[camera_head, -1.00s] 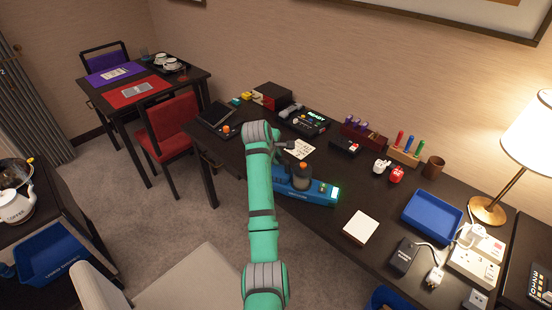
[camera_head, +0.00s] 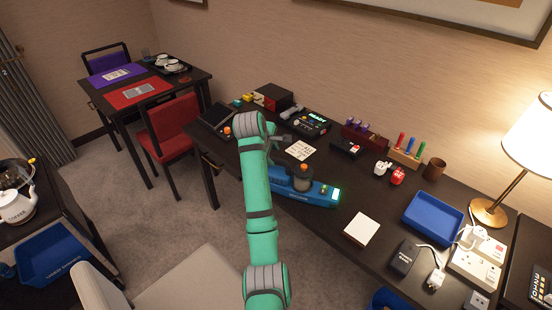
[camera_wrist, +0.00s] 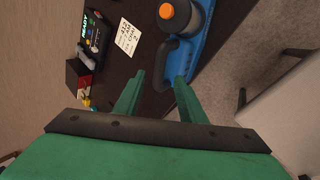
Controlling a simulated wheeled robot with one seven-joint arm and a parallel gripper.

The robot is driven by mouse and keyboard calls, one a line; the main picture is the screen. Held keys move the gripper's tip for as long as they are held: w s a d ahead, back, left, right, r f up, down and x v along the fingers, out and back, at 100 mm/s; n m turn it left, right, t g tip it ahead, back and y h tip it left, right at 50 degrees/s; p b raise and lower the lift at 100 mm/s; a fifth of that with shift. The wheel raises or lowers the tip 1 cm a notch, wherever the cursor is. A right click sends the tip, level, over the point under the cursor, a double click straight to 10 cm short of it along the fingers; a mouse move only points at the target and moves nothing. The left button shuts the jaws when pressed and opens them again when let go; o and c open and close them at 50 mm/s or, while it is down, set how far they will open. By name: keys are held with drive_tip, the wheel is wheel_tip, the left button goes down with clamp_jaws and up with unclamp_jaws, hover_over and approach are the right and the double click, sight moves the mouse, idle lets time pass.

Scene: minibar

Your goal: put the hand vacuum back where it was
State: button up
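A long blue unit (camera_head: 318,198) with a lit green end lies on the dark desk, partly behind my arm. A dark grey cylinder with an orange top (camera_head: 302,178) stands on it; I take this assembly to be the hand vacuum, perhaps on a base, but cannot tell where one ends. In the wrist view the blue part (camera_wrist: 207,45) and the grey body with orange cap (camera_wrist: 178,18) show at upper right. My gripper (camera_wrist: 156,82) is open and empty above the desk, its right finger overlapping the blue end in the picture. In the head view my gripper (camera_head: 284,139) is behind the unit.
A paper note (camera_head: 299,150), a black device reading READY (camera_head: 305,122) and a red-black box (camera_head: 273,97) lie towards the wall. A white pad (camera_head: 361,228), blue tray (camera_head: 432,218) and lamp (camera_head: 488,211) are to the right. A red chair (camera_head: 173,122) stands beyond the desk's left end.

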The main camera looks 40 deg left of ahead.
drive_tip(key=shift+v, duration=2.75)
drive_tip(key=shift+w+d, duration=0.1)
